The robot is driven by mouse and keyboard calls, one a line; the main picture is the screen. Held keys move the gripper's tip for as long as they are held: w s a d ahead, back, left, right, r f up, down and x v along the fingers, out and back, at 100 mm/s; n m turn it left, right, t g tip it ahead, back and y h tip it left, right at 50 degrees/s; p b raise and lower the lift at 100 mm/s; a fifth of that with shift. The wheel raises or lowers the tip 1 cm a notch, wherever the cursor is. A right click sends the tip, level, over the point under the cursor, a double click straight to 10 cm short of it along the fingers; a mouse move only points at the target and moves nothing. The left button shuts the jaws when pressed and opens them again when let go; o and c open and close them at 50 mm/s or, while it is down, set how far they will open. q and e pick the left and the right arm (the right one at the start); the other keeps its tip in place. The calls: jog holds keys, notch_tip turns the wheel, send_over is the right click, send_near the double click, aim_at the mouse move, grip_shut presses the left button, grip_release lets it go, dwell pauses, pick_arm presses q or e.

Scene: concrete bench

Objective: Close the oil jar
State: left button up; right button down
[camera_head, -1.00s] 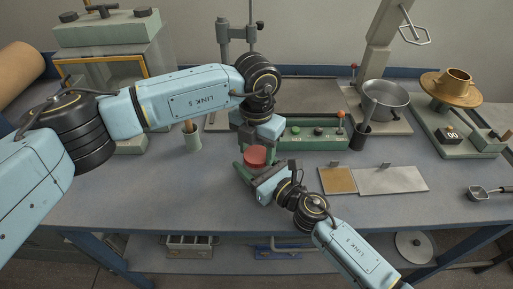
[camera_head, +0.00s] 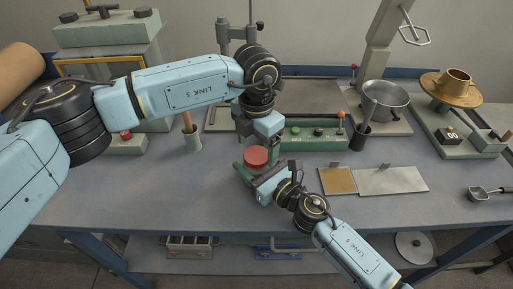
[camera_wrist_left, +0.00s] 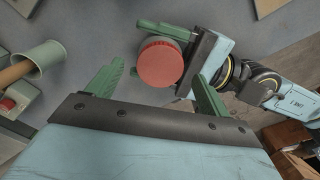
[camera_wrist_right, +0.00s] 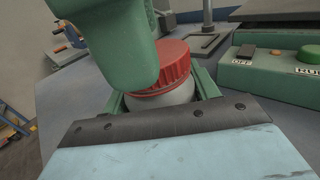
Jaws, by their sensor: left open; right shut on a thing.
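The oil jar has a red ribbed lid (camera_head: 256,156) and a pale body (camera_wrist_right: 165,95). The lid sits on top of the jar and looks level; I cannot tell how tight it is. My right gripper (camera_head: 250,174) is shut on the jar body, low on the bench, below the lid. My left gripper (camera_head: 260,145) is open above and beside the lid, pointing down. In the left wrist view the lid (camera_wrist_left: 160,64) shows between its spread green fingers, apart from them. A green left finger (camera_wrist_right: 110,50) hides part of the lid in the right wrist view.
A green switch box (camera_head: 315,137) stands just behind the jar. A pale green cup (camera_head: 192,142) with a wooden handle in it stands to the left. A tan and grey plate (camera_head: 390,180) lies to the right. The front left of the bench is clear.

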pick_arm(q)
notch_tip(320, 180, up, 10)
jog(key=shift+r, duration=0.2)
pick_arm(e)
jog(key=shift+c, duration=1.6)
grip_release()
pick_arm(q)
jog(key=shift+f+b, duration=0.5)
jog(key=shift+f, duration=0.05)
pick_arm(e)
jog(key=v, duration=1.3)
jog(key=shift+s+d, duration=0.15)
